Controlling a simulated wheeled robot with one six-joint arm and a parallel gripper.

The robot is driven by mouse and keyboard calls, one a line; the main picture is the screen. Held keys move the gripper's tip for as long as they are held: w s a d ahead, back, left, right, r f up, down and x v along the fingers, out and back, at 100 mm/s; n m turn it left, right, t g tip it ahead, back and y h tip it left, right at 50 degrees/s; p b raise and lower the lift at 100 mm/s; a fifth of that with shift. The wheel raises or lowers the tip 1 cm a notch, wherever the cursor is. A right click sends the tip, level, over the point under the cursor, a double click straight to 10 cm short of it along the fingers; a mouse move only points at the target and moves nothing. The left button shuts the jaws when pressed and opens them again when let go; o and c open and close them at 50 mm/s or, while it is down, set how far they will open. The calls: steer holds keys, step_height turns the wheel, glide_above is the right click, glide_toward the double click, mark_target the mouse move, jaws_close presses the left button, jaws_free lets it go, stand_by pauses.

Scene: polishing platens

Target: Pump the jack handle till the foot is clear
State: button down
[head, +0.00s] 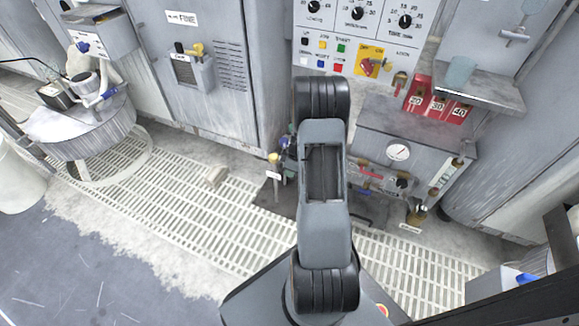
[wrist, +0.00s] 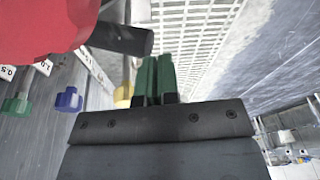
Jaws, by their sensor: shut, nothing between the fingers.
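In the wrist view my gripper (wrist: 155,78) has its two green fingertips together, shut and empty. A large red body (wrist: 40,25) fills the upper left of that view, with a dark bar (wrist: 122,38) sticking out from it just left of the fingertips. The bar looks apart from the fingers. I cannot tell whether this is the jack and its handle. In the head view my arm covers the middle, and my gripper is hidden behind it. A dark foot-like fitting with a brassy part (head: 417,213) stands under the grey gauge cabinet (head: 440,133); its floor clearance cannot be judged.
Blue (wrist: 69,100) and green (wrist: 16,104) knobs stand left of my gripper. The head view shows a control panel (head: 310,50), red numbered blocks (head: 436,106) on the cabinet, and a round drum (head: 80,130) at left. The floor grating (head: 200,222) looks mostly clear.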

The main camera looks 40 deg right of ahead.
step_height(320, 180, up, 13)
steer(key=s+d+t+p, duration=0.1)
steer(key=s+d+p, duration=0.1)
steer(key=p, duration=0.1)
steer(key=shift+s+d+h, duration=0.2)
steer(key=shift+d+h, duration=0.1)
steer(key=shift+h, duration=0.1)
stand_by(0.3)
